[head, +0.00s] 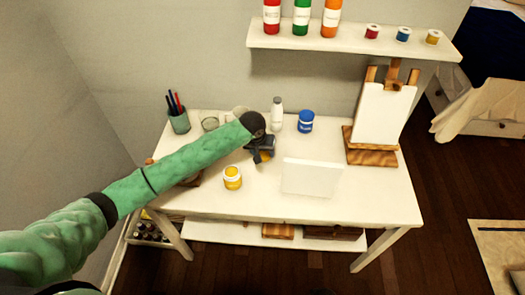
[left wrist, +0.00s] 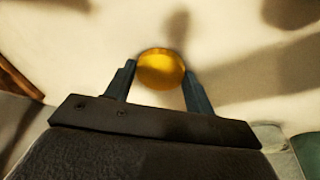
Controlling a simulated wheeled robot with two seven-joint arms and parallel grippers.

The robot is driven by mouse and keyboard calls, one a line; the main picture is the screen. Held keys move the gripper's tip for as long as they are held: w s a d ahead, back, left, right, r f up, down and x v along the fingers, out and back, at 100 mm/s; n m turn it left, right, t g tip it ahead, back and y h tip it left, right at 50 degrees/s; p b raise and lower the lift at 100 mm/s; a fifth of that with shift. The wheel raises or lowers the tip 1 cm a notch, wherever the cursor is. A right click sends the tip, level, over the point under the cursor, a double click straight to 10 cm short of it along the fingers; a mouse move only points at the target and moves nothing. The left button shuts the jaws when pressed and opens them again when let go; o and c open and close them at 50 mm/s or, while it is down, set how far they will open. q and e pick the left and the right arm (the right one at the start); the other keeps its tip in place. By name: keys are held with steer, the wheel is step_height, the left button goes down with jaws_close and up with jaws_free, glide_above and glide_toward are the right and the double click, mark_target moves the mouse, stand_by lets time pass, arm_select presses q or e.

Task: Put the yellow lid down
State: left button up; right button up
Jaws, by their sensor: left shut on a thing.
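The yellow lid (left wrist: 161,68) is a round disc between the two fingers of my left gripper (left wrist: 157,85) in the left wrist view. My left gripper (head: 262,155) is shut on it, over the white table (head: 385,188). In the head view only a bit of the yellow lid (head: 265,157) shows beside the dark fingers. Its height above the table is hard to tell. My right gripper is not in view.
A blue jar (head: 306,122) and a white bottle (head: 277,114) stand behind the gripper. A blank white panel (head: 311,178) stands to its right, and an easel (head: 380,115) farther right. A pen cup (head: 179,121) is at the back left. Bare tabletop lies around the jar.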

arm_select(q)
steer(key=shift+f, duration=0.3)
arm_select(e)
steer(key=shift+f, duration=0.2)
arm_select(q)
steer(key=o, duration=1)
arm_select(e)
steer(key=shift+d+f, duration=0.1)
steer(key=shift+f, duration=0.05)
arm_select(q)
steer(key=shift+r, duration=0.2)
steer(key=shift+b+v, duration=1.3)
steer(key=shift+v, duration=4.85)
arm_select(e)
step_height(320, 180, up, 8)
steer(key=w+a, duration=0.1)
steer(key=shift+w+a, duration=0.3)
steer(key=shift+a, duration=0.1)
arm_select(q)
steer(key=shift+r, duration=0.1)
